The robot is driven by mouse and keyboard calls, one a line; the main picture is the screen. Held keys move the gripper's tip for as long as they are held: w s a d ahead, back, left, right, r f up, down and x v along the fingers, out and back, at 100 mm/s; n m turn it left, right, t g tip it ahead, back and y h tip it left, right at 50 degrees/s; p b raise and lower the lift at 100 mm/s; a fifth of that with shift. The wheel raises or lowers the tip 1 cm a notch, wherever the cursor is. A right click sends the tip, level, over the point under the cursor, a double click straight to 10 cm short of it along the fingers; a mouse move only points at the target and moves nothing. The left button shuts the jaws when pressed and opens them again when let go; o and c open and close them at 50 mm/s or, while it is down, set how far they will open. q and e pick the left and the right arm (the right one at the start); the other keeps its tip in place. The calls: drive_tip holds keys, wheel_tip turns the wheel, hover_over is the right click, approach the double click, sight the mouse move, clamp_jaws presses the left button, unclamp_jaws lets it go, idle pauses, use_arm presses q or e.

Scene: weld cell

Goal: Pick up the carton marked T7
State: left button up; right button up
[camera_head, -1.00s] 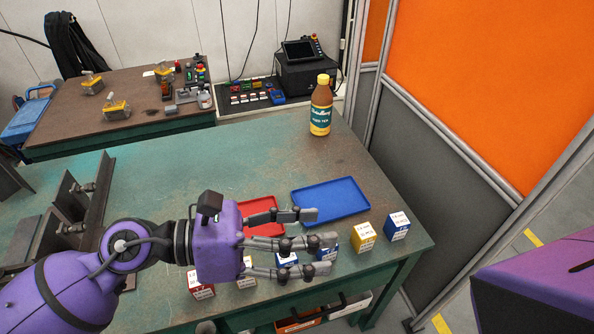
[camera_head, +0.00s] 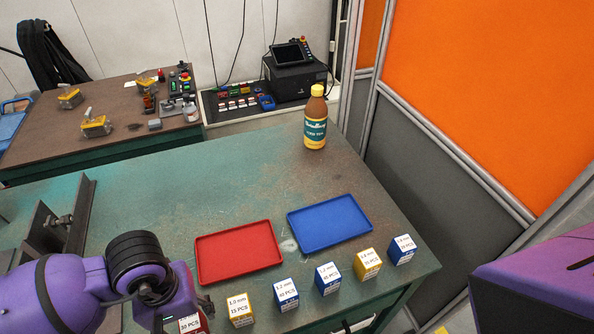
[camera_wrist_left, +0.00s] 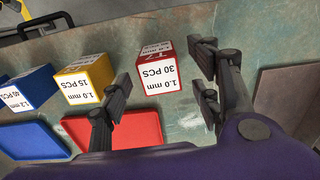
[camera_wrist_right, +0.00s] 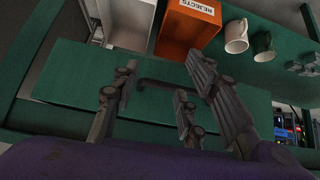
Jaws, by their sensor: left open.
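The carton marked T7 (camera_wrist_left: 157,72) is red and white, with "1.0 mm 30 PCS" on its side, in the left wrist view. It stands on the table between the spread fingers of my left gripper (camera_wrist_left: 163,80), with gaps visible on both sides. In the head view the red carton (camera_head: 190,324) is mostly hidden behind my left wrist at the bottom edge. My right gripper (camera_wrist_right: 157,95) is open and empty, facing a green surface below the table level.
A yellow carton (camera_head: 240,311) stands right beside the red one, with blue cartons (camera_head: 286,296) and another yellow one further right. A red tray (camera_head: 238,252) and blue tray (camera_head: 330,222) lie behind. A bottle (camera_head: 315,122) stands far back. A REJECTS bin (camera_wrist_right: 188,25) and mugs (camera_wrist_right: 236,37) are near my right gripper.

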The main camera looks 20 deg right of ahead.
sight(189, 321)
use_arm(q)
drive_tip(key=shift+s+f, duration=0.1)
drive_tip(key=shift+f, duration=1.45)
drive_tip(key=shift+c, duration=0.5)
drive_tip(key=c, duration=1.2)
drive_tip(key=shift+r, duration=0.15)
